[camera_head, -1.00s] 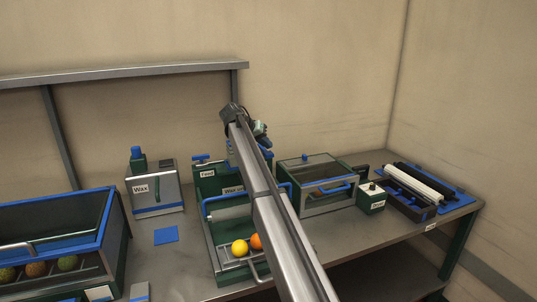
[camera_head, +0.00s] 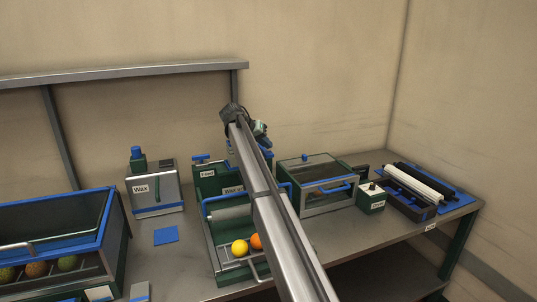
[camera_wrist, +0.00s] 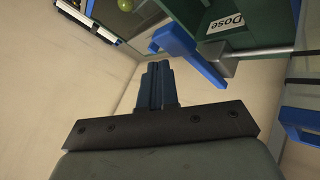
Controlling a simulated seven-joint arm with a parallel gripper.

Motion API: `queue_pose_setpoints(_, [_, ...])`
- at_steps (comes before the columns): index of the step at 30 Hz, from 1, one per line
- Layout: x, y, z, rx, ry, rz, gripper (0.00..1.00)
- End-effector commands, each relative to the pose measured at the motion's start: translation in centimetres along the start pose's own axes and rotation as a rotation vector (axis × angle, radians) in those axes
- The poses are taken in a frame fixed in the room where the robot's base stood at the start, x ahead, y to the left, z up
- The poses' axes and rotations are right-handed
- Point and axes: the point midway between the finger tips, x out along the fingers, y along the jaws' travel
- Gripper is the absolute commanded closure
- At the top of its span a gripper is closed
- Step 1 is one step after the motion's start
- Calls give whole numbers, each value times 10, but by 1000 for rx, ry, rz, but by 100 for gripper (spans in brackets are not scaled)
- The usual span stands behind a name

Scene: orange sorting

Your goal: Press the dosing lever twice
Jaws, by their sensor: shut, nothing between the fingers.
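The dosing lever (camera_wrist: 185,48), a blue handle on a grey pivot, shows at the upper middle of the wrist view beside a white "Dose" label (camera_wrist: 226,23) on a green housing. My gripper (camera_wrist: 157,72) is shut and empty, its blue fingers side by side just left of and below the lever in that view; I cannot tell whether they touch it. In the head view my gripper (camera_head: 266,152) is partly behind my arm, above the green wax machine (camera_head: 207,188). My arm hides the dosing lever there.
A blue-topped feed handle (camera_head: 200,157) stands at the machine's left. A yellow ball (camera_head: 240,247) and an orange ball lie in its front tray. A wax box (camera_head: 155,188) stands left, a glass-topped box (camera_head: 325,184) right. The bench between them is partly clear.

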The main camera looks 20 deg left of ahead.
Motion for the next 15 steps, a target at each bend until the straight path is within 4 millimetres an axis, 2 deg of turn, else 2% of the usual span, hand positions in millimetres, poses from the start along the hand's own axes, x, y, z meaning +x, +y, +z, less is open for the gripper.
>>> queue_pose_setpoints(15, [6,-4,4,0,0,0,100])
